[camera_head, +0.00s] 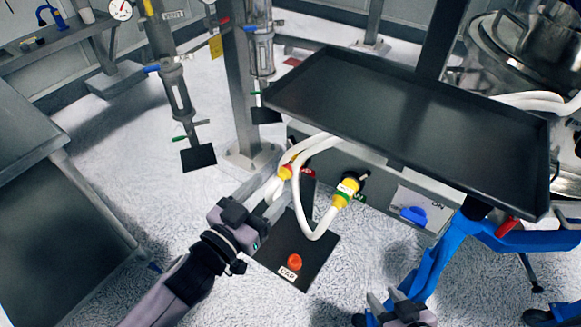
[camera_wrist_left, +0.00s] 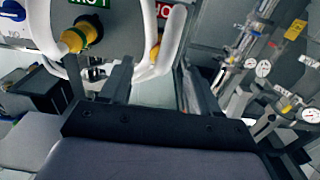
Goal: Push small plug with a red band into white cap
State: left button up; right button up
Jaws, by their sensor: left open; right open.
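The yellow plug with a red band (camera_head: 286,171) sits on a white hose beside the red label under the black tray; in the left wrist view its yellow part (camera_wrist_left: 155,50) is mostly hidden behind the hose. My left gripper (camera_head: 268,190) is open just below and left of it, with a white hose (camera_wrist_left: 150,72) showing between its fingers; contact cannot be told. An orange-red round piece (camera_head: 295,262) sits on a black plate by a "CAP" label. I cannot clearly make out a white cap. My right gripper (camera_head: 386,298) is open at the bottom edge, away from the plugs.
A yellow plug with a green band (camera_head: 346,191) is on the white hose loop to the right; it also shows in the left wrist view (camera_wrist_left: 75,40). A blue knob (camera_head: 412,215) is on the panel. A steel post (camera_head: 242,90) stands behind.

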aim_at(284, 173)
pick_arm(q)
jog(key=b+x, duration=0.1)
jog(key=x, duration=0.6)
jog(key=shift+w+d, duration=0.15)
jog(key=shift+w, duration=0.1)
dwell(1.2)
jog(key=shift+c, duration=0.3)
grip_shut()
jog(key=shift+s, duration=0.1)
jog(key=shift+p+v, duration=1.55)
jog(key=shift+v, duration=1.4)
